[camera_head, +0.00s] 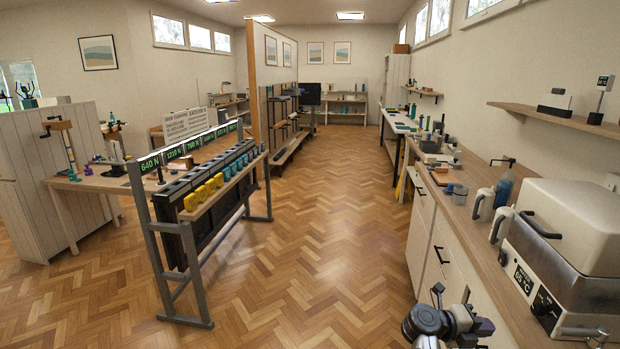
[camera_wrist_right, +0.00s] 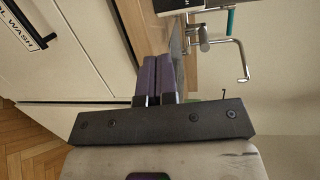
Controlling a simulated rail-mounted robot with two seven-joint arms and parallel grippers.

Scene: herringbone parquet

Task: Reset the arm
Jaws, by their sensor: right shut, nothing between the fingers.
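My right gripper (camera_head: 482,327) shows at the bottom of the head view, in front of the white cabinet beside the right-hand counter (camera_head: 462,205). In the right wrist view its two purple fingers (camera_wrist_right: 158,62) lie side by side, shut with nothing between them. White cabinet fronts and the wooden counter edge show beyond the fingers. My left gripper and left arm are not in view.
A white and steel machine (camera_head: 572,228) with a "°C" display stands on the counter close to the right gripper. Handled mugs (camera_head: 484,203) stand behind it. A rack with yellow and blue items (camera_head: 205,190) stands left. The parquet aisle (camera_head: 320,220) is clear.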

